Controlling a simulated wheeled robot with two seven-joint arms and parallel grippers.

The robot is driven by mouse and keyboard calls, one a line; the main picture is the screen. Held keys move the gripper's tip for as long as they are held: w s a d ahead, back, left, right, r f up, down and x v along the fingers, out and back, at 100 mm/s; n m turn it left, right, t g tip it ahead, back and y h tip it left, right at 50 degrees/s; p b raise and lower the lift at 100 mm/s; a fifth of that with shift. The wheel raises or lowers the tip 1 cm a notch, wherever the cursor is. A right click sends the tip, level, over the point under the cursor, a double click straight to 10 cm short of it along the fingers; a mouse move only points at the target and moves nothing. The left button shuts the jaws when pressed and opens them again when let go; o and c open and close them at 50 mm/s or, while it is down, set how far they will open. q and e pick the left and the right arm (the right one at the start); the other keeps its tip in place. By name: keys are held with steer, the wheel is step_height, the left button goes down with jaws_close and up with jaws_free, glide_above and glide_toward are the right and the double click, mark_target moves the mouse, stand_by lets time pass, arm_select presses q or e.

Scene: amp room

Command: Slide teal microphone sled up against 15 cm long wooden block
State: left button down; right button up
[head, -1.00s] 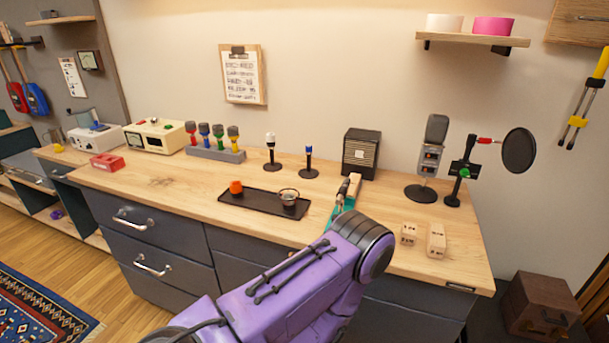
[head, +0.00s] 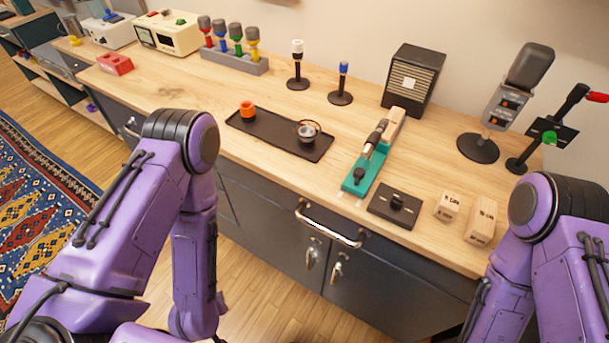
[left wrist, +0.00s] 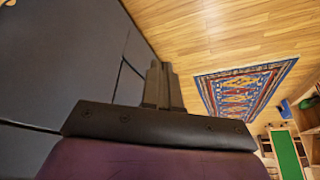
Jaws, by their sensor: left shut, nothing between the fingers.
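The teal microphone sled (head: 361,177) lies on the workbench in the head view, carrying a dark, silver-banded microphone (head: 374,138). A pale wooden block (head: 396,122) is at the sled's far end; they look touching or nearly so, but the microphone partly hides the join. Two short labelled wooden blocks, one small (head: 447,206) and one taller (head: 482,220), stand at the front right; their print is too small to read. My left gripper (left wrist: 162,86) is shut and empty in the left wrist view, beside the cabinet front and away from the sled. My right gripper is out of view.
A speaker box (head: 413,80) stands behind. Microphone stands are at the right.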

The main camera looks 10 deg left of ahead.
arm_select(q)
steer(key=w+d+r+n+t+h+p, duration=0.1)
steer(key=w+d+r+n+t+h, duration=0.15)
steer(key=w+d+r+n, duration=0.5)
steer(key=n+t+h+p, duration=0.2)
steer(key=n+t+h, duration=0.45)
steer(key=n, duration=1.15)
glide_toward(361, 169)
steer(key=shift+m+t+y, duration=0.35)
steer(key=shift+t+y, duration=0.15)
steer(key=shift+y, duration=0.3)
steer(key=w+d+f, duration=0.1)
steer(key=w+d+f+b, duration=0.1)
steer(key=w+f, duration=0.1)
steer(key=shift+w+d+f, duration=0.15)
steer(key=shift+d, duration=0.05)
steer(key=shift+w, duration=0.15)
steer(key=shift+d, duration=0.1)
steer(key=shift+w+d, duration=0.25)
steer(key=shift+w, duration=0.55)
steer(key=shift+w+d, duration=0.25)
steer(key=shift+w, duration=0.6)
steer(key=shift+w+d, duration=0.25)
steer(key=shift+w, duration=0.55)
